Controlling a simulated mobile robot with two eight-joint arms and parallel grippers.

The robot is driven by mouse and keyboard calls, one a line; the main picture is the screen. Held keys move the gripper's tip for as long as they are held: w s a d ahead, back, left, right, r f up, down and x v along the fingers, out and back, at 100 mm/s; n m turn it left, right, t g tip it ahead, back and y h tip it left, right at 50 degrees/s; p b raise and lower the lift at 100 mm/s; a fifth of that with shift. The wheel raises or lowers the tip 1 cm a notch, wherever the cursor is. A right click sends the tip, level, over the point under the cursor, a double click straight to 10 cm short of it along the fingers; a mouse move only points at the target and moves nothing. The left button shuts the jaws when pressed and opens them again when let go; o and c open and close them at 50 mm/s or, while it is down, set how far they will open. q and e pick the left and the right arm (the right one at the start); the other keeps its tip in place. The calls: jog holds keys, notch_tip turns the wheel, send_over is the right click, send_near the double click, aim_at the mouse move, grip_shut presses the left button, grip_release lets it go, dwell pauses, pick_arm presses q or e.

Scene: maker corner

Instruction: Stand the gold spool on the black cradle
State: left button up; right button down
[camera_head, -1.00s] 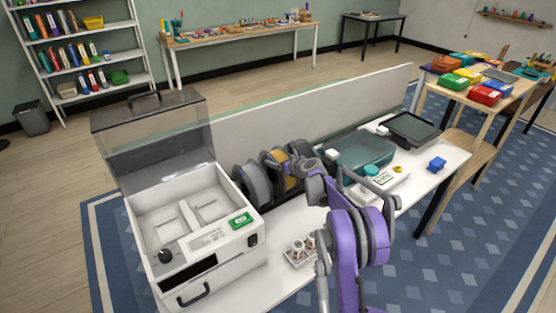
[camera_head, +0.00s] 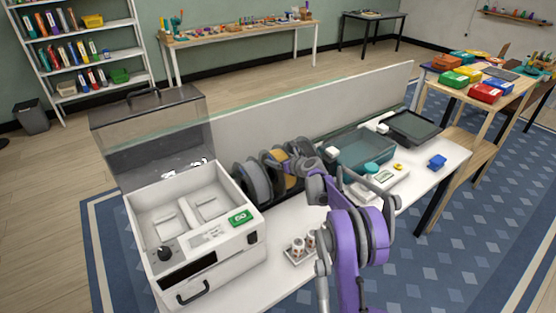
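The gold spool (camera_head: 278,162) is upright in a row of spools behind the white table's open front area, just right of a grey spool (camera_head: 257,182). Dark parts, perhaps the black cradle, lie low around the row; its outline is too hidden to tell. My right arm, purple and grey, reaches in from the bottom. My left gripper is not in view.
A white machine (camera_head: 205,240) with a raised clear lid (camera_head: 150,130) stands on the left. A small tray (camera_head: 298,254) with cups is at the front edge. A teal bin (camera_head: 365,150) and a dark tray (camera_head: 412,127) are to the right. A grey panel (camera_head: 310,105) runs behind.

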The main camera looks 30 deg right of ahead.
jog(key=shift+r, duration=0.1)
grip_release()
jog(key=shift+s, duration=0.1)
jog(key=a+b+v, duration=0.1)
jog(key=v, duration=0.9)
jog(key=shift+s+d+r, duration=0.15)
jog(key=shift+s+d, duration=0.15)
jog(key=shift+d, duration=0.15)
